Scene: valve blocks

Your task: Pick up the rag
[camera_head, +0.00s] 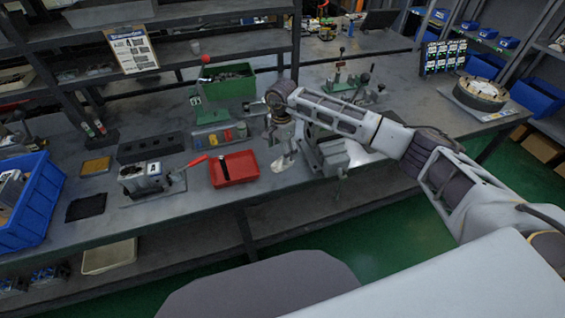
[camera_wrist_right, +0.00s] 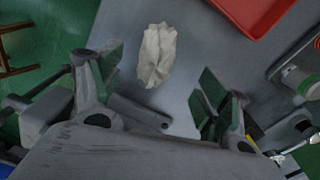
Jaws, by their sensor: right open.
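The rag (camera_wrist_right: 157,55) is a crumpled whitish cloth lying on the grey workbench. In the head view the rag (camera_head: 283,163) shows just below my right gripper (camera_head: 284,144), to the right of the red tray. In the right wrist view my right gripper (camera_wrist_right: 160,84) is open, its two green-faced fingers apart with nothing between them. The rag lies beyond the fingertips, between their lines and nearer the left finger. My left gripper is in neither view.
The red tray (camera_head: 234,168) stands left of the rag; its corner also shows in the wrist view (camera_wrist_right: 260,12). A metal vise (camera_head: 334,157) stands close on the right. A green bin (camera_head: 232,82) is behind. The bench's front edge is close to the rag.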

